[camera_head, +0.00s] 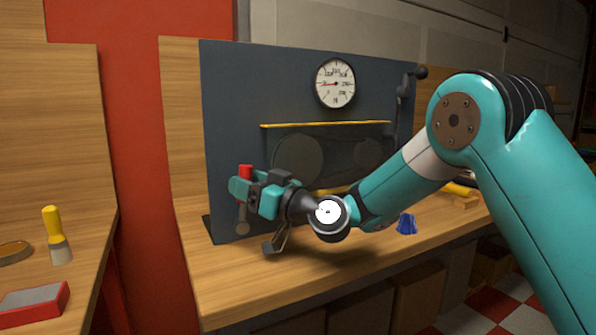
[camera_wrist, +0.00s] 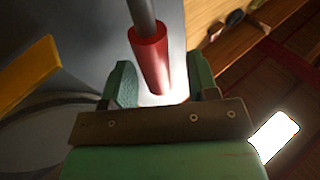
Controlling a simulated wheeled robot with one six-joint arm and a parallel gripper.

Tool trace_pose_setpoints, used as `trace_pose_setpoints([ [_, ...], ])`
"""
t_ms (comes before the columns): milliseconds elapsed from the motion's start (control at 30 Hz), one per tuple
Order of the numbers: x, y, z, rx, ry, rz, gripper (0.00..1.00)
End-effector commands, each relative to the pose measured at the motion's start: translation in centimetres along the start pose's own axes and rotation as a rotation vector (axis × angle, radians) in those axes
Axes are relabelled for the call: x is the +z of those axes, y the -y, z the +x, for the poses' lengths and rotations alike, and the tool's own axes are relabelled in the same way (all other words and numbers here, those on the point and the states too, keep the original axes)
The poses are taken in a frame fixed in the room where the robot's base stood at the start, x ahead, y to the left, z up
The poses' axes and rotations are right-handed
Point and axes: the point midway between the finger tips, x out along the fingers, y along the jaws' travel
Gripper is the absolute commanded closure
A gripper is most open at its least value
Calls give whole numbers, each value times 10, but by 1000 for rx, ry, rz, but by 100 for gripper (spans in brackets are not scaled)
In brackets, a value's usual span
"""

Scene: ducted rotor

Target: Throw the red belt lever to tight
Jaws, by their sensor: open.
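The belt lever's red grip (camera_head: 245,171) shows at the lower left of the dark panel, standing up above my gripper (camera_head: 243,187). A grey pivot end (camera_head: 243,226) shows below the gripper; the shaft between is hidden by it. In the wrist view, the red grip (camera_wrist: 151,58) on its grey rod lies between the two green fingers of my gripper (camera_wrist: 163,78). The fingers are apart, with a gap visible on the grip's right side. I cannot tell whether either finger touches the grip.
The dark panel (camera_head: 225,100) carries a round gauge (camera_head: 335,83), a yellow guard edge (camera_head: 325,124) and a dark handle (camera_head: 405,95) at right. A blue object (camera_head: 406,224) sits on the wooden bench (camera_head: 300,275). A yellow-handled brush (camera_head: 55,235) stands on the left bench.

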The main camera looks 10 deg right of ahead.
Motion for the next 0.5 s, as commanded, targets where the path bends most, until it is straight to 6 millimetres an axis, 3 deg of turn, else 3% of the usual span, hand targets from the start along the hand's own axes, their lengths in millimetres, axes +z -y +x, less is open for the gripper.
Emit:
trace_pose_setpoints([
  [67, -10, 6, 6, -11, 30, -39, 45],
  [500, -4, 30, 20, -60, 183, -261, 45],
])
